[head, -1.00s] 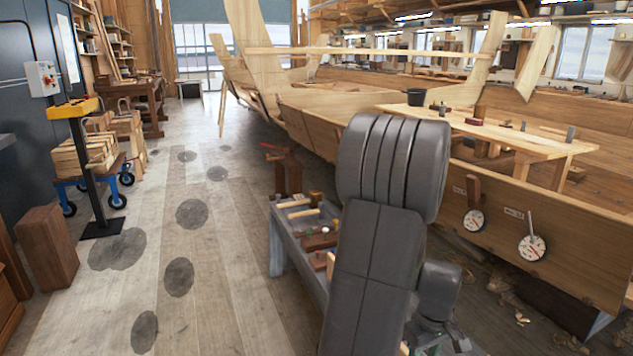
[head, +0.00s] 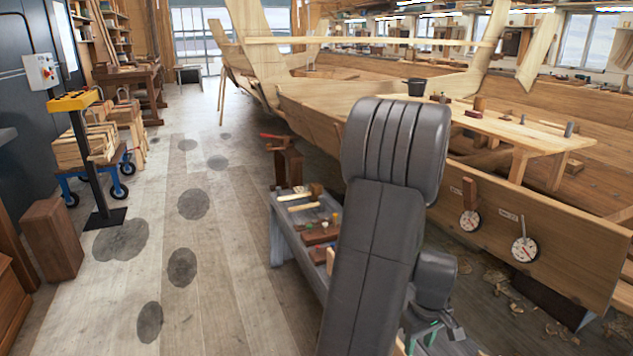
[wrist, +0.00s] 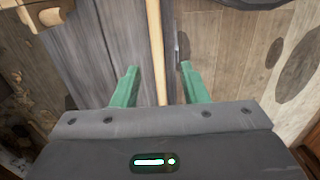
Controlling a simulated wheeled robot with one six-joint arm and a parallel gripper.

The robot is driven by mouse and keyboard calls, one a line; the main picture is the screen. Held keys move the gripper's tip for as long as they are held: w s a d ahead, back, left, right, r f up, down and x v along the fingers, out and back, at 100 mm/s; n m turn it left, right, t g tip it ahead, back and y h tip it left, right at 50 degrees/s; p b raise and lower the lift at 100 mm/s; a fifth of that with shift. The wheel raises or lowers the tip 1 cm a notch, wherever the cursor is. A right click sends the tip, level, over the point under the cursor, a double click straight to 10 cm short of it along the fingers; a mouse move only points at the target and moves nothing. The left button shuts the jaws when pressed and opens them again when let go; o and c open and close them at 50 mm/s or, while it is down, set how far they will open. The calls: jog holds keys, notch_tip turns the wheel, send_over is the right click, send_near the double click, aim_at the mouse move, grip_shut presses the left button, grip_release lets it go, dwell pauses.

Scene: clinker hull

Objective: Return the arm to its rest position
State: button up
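My arm stands folded in the middle of the head view, its dark grey links raised. My gripper (wrist: 159,69) shows two green fingers spread apart in the wrist view. A narrow pale wooden strip (wrist: 156,40) shows between the fingers, with no visible contact; I cannot tell what it belongs to. In the head view the gripper (head: 425,338) is low, below the arm at the bottom edge, and partly hidden.
A grey bench (head: 281,232) with tools stands left of my arm. The clinker hull (head: 540,225) fills the right, with a plank table (head: 480,120) inside. A yellow-topped stand (head: 72,102) and wooden block (head: 50,240) are left. The floor between is clear.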

jog(key=shift+s+a+r+b, duration=0.1)
jog(key=shift+s+a, duration=0.15)
jog(key=shift+a, duration=0.35)
jog(key=shift+s+a+r+b, duration=0.1)
jog(key=shift+s+a, duration=0.1)
jog(key=shift+a, duration=0.4)
jog(key=shift+s+a+r+b, duration=0.1)
jog(key=shift+s+a, duration=0.15)
jog(key=shift+a, duration=0.35)
